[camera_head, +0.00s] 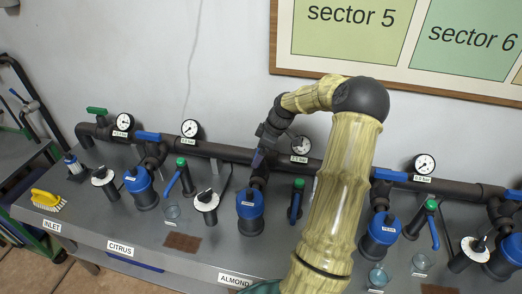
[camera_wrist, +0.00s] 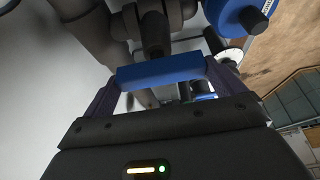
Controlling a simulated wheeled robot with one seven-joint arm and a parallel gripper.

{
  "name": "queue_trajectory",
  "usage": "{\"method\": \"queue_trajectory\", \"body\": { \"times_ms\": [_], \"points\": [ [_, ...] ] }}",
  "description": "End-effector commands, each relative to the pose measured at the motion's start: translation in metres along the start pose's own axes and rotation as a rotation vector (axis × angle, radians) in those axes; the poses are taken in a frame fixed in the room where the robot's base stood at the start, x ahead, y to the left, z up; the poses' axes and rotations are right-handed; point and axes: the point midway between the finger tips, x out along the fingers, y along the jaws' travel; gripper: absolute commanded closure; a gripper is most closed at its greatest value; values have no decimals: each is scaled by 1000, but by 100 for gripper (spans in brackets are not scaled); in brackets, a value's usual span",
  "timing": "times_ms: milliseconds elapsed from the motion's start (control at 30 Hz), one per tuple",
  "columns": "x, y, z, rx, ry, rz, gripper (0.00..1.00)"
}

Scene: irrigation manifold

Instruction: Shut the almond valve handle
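The almond valve's blue handle (camera_wrist: 160,73) shows in the wrist view as a flat bar crossing the black pipe fitting. It spans the gap between my gripper's two dark fingers. My gripper (camera_wrist: 161,80) has its fingers wide apart, one near each end of the bar; whether they touch it is unclear. In the head view my gripper (camera_head: 262,150) is at the pipe above the almond branch, and it hides most of that handle. The ALMOND label (camera_head: 235,280) is on the bench front edge below.
A blue-capped filter (camera_head: 250,205) stands just below my gripper, with a green-topped tap (camera_head: 297,200) to its right. The main black pipe (camera_head: 225,152) runs behind, with a gauge (camera_head: 301,146) close to my arm. Similar branches stand on both sides.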

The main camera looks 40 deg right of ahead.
Motion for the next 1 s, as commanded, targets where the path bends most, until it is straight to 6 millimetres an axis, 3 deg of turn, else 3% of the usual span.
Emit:
{"method": "queue_trajectory", "body": {
  "times_ms": [467, 1000],
  "points": [
    [0, -1, 0, 86, -1, 35, 28],
    [1, -4, -1, 485, -2, 204, 28]
  ]
}}
